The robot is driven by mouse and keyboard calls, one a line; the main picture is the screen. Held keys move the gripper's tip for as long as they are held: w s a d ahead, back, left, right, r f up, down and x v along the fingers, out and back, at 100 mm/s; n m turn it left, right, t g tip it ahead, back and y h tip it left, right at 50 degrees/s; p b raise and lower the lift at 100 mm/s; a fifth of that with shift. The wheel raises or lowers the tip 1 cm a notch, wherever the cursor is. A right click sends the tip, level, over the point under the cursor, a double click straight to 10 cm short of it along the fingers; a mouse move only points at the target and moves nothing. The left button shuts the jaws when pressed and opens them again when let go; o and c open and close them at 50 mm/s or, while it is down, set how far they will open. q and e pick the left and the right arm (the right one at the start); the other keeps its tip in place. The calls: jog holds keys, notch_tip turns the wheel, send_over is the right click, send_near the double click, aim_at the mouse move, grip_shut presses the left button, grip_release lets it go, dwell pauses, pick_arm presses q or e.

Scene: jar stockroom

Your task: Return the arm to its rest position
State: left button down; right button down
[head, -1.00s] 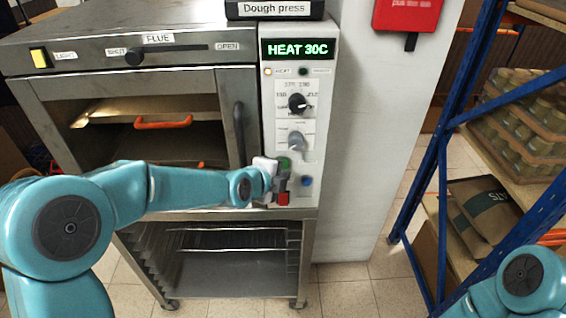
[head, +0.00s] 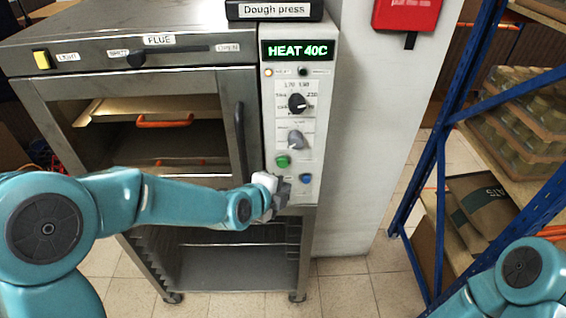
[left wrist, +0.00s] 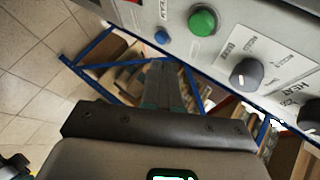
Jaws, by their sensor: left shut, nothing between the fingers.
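My left gripper (head: 280,196) is shut and empty in front of the lower part of the oven's control panel (head: 325,75). In the left wrist view its closed fingers (left wrist: 166,88) point past the panel's edge, apart from the green button (left wrist: 203,20). In the head view the green button (head: 282,161) shows clear just above the gripper. The blue button (head: 305,179) is to its right and also shows in the left wrist view (left wrist: 162,36). The gripper hides the panel spot below the green button. The display (head: 297,49) reads HEAT 40C. My right gripper is out of view.
The oven's tray opening (head: 160,120) shows orange handles. An open rack (head: 235,268) stands below. A blue-framed shelf (head: 437,150) with jars (head: 520,110) and brown bags (head: 480,205) stands at right. A white pillar (head: 365,130) and clear tiled floor lie between.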

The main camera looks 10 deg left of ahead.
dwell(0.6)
pick_arm(q)
jog(key=s+a+f+n+g, duration=0.1)
jog(key=s+f+n+g, duration=0.35)
jog(key=f, duration=0.75)
jog(key=s+f+n+g, duration=0.3)
jog(key=s+f+n, duration=0.5)
jog(key=s, duration=0.3)
jog(key=s+f+n+g, duration=0.3)
jog(key=s+f+n, duration=0.6)
jog(key=s, duration=0.3)
jog(key=shift+s+a+n, duration=0.15)
jog(key=shift+s+n, duration=0.1)
jog(key=shift+n, duration=0.5)
